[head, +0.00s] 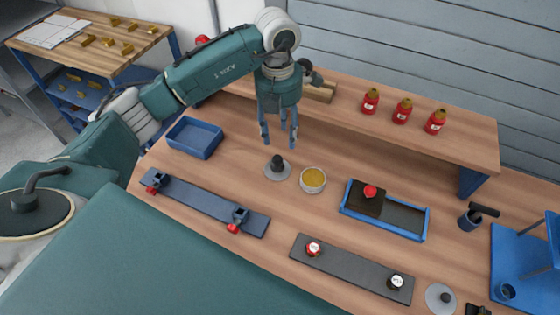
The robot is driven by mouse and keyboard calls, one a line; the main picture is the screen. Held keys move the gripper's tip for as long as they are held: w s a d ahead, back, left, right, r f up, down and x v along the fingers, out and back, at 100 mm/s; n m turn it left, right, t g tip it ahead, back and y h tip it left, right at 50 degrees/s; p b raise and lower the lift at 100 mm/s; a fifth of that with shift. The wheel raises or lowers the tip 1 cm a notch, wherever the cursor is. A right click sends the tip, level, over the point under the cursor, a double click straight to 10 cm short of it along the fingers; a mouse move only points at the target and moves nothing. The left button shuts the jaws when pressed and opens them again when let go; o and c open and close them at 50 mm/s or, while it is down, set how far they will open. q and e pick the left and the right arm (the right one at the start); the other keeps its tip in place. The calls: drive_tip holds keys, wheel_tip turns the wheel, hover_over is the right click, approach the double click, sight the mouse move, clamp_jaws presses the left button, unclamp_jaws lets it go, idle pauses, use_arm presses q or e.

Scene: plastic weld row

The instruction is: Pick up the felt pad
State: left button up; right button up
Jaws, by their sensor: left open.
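A dark brown square pad with a red knob on top (367,202), which looks like the felt pad, sits in the left part of a shallow blue tray (412,233) right of the table's middle. My left gripper (279,138) is open and empty, fingers pointing down, above the back middle of the table. It is to the left of the pad and well apart from it. My right gripper is not in view.
Near my left gripper are a grey disc with a black knob (278,170) and a round dish with yellow contents (313,180). Red bottles (402,111) stand on a raised shelf (470,136). An empty blue bin (195,138), a blue clamp rail (200,200) and a dark strip (350,268) lie around.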

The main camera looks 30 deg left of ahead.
use_arm(q)
drive_tip(key=p, duration=0.1)
hover_over(277, 158)
drive_tip(key=f, duration=0.5)
drive_tip(key=shift+w+a, duration=0.1)
drive_tip(key=shift+w, duration=0.25)
drive_tip(key=f+p, duration=0.1)
drive_tip(key=f, duration=0.2)
drive_tip(key=f+p, duration=0.1)
drive_tip(key=f, duration=0.1)
drive_tip(key=shift+s+p, duration=0.3)
drive_tip(key=shift+s, duration=0.1)
drive_tip(key=shift+f, duration=0.25)
drive_tip(key=shift+w, duration=0.1)
clamp_jaws()
